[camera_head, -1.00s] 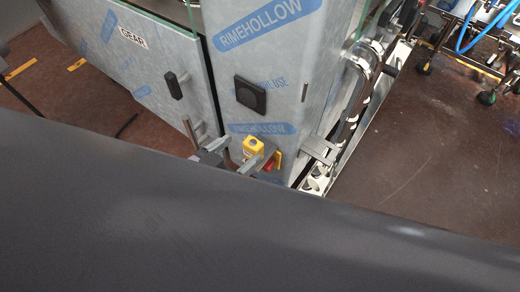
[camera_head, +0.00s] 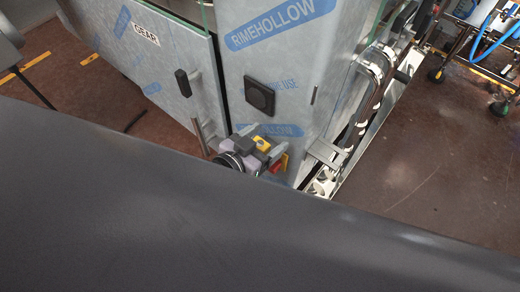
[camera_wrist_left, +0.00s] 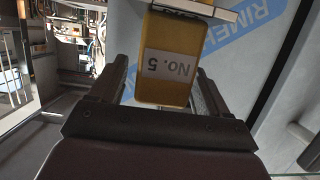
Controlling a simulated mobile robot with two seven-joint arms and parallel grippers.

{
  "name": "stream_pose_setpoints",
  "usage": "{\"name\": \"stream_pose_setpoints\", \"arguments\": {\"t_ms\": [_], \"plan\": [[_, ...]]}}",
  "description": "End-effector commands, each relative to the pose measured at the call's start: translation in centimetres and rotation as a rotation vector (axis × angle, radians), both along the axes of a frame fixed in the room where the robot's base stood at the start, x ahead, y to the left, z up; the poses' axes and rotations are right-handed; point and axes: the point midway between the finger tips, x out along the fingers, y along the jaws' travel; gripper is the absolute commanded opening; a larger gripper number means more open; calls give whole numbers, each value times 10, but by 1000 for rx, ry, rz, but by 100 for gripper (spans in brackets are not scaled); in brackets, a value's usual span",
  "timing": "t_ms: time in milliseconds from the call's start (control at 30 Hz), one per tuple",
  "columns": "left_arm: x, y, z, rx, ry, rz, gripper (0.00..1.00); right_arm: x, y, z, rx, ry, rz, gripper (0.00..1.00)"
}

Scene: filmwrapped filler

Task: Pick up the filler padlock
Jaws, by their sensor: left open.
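The filler padlock (camera_wrist_left: 166,65) is a yellow block with a pale "No. 5" label, upside down in the left wrist view. In the head view the padlock (camera_head: 261,143) is a small yellow patch low on the wrapped cabinet, largely covered by my gripper. My left gripper (camera_head: 263,141) is open at the padlock. In the left wrist view its fingers (camera_wrist_left: 162,78) stand on both sides of the yellow body, with a gap visible on the left. My right gripper is not in view.
The film-wrapped cabinet (camera_head: 284,60) stands directly behind the padlock. A door handle bar (camera_head: 199,133) is left of the gripper. A red-and-yellow part (camera_head: 280,164) sits just right of it. A conveyor (camera_head: 366,100) runs along the cabinet's right side; open floor (camera_head: 440,160) lies beyond.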

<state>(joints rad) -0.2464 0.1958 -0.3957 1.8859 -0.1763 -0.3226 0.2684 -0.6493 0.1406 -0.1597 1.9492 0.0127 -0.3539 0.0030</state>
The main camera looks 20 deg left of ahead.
Motion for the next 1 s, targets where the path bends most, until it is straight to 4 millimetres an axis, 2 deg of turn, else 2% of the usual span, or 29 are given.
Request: {"name": "stream_pose_setpoints", "arguments": {"t_ms": [167,200,367,400,767,1000], "plan": [[0,0,0,-1,0,0,77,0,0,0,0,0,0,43],[0,0,0,-1,0,0,73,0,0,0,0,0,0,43],[0,0,0,-1,0,0,21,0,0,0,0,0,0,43],[0,0,0,-1,0,0,16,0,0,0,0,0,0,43],[0,0,5,-2,-2,0,15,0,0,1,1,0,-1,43],[1,0,32,-2,-6,0,15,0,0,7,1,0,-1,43]]}}
